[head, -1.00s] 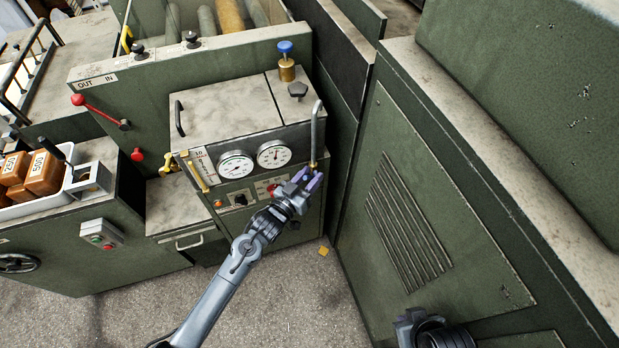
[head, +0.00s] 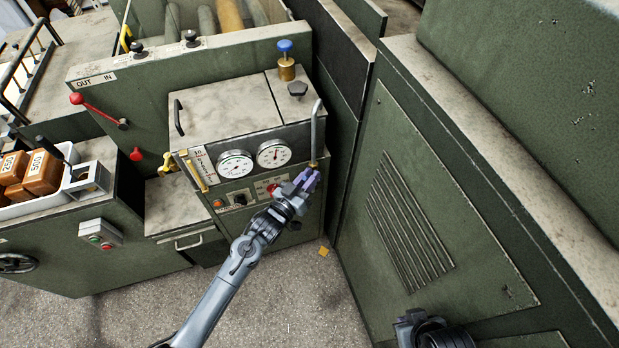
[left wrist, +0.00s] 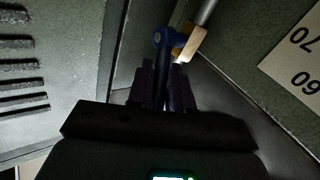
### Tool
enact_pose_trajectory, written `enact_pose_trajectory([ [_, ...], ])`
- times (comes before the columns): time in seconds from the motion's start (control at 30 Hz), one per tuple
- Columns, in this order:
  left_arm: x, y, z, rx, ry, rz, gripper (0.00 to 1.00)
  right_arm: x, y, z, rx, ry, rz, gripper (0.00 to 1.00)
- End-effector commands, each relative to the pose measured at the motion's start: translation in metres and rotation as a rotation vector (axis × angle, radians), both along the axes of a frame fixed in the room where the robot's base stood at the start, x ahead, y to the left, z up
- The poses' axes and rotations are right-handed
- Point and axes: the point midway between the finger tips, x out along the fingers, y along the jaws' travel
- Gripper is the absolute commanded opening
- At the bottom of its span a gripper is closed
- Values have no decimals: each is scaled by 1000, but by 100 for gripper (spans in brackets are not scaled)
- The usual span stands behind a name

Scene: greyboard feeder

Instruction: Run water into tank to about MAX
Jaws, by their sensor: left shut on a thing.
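The tank (head: 222,112) is a grey-topped green box with two round dials. An upright sight tube (head: 196,172) beside a white scale is on its front left; its level is too small to read. A grey bent pipe (head: 316,128) stands at its right front corner. My left gripper (head: 308,180) is at the pipe's foot. In the left wrist view, my left gripper (left wrist: 163,88) is shut on a blue tap lever (left wrist: 160,40), beside a brass fitting (left wrist: 190,44). My right gripper (head: 412,322) shows only partly at the bottom edge; its jaws are unclear.
A blue-topped brass valve (head: 286,62) and a dark knob (head: 298,89) are on the tank's top. A red knob, dark switch (head: 240,199) and orange lamp are below the dials. A large green cabinet (head: 410,200) stands close on the right. Open floor lies in front.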

Motion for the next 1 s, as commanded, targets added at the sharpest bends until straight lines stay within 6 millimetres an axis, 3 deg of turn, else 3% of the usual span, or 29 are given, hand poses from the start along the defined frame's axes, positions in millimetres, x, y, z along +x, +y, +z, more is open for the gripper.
enact_pose_trajectory([
  [0.7, -4, 11, -30, -535, -177, 1, 0, 0, 0, -106, -1, 0, 1, 0],
  [1.0, -4, 12, -34, -712, -236, 1, 0, 0, -2, -139, -7, 0, 4, 0],
])
